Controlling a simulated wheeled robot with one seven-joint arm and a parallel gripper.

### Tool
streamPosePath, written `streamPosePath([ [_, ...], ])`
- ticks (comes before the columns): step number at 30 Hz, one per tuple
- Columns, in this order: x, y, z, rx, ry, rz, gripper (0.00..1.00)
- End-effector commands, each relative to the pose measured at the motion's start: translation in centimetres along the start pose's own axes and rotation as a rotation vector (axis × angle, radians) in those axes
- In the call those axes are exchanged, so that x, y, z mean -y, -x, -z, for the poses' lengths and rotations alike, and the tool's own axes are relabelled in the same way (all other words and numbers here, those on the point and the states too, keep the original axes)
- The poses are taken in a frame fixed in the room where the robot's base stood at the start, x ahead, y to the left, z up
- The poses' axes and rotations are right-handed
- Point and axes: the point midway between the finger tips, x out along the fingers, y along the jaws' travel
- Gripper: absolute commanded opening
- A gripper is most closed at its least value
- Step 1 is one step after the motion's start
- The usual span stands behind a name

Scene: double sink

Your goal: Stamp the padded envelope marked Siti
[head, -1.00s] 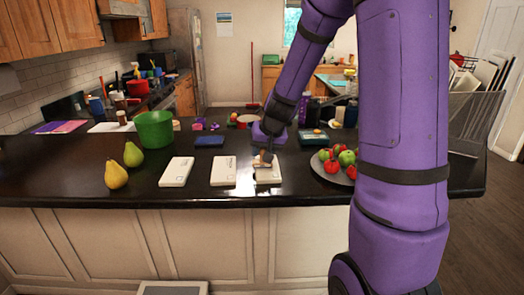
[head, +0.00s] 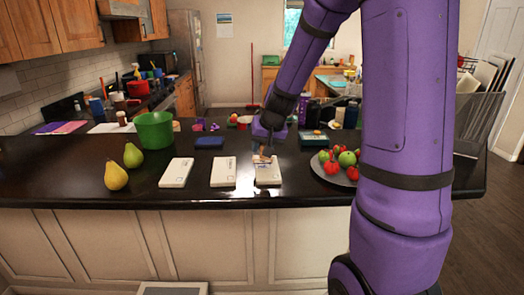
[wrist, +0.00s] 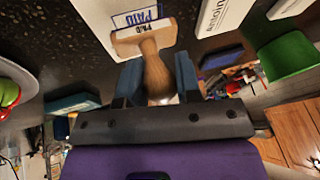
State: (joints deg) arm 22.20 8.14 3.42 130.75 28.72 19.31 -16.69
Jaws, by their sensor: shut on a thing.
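My gripper (head: 264,148) is shut on a wooden-handled stamp (wrist: 150,60) with a "PAID" label. It is above the right-hand white envelope (head: 268,177), near its far end. In the wrist view this envelope (wrist: 92,12) carries a blue boxed "PAID" mark (wrist: 140,16) just beyond the stamp. The stamp looks slightly raised from the envelope. No name is readable on this envelope. The middle envelope (head: 223,173) bears a name starting "Antoin" in the wrist view (wrist: 222,14). The left envelope (head: 176,173) has no readable name.
A plate of fruit (head: 345,180) stands close on the right. Two pears (head: 116,176) and a green pot (head: 154,130) are at the left. A dark blue pad (head: 210,142) and a teal box (head: 313,138) lie behind the envelopes. The counter's front edge is near.

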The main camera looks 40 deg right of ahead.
Motion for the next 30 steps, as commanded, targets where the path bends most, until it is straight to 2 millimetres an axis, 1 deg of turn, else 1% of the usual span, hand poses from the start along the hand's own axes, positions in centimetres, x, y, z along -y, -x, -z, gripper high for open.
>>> streamPosePath([
  [18,1.0,3.9,1.7,-0.004,0.0,0.001,0.16],
  [23,1.1,4.4,1.9,-0.002,0.0,0.0,0.16],
  [30,1.1,4.5,1.9,-0.002,-0.001,0.0,0.16],
])
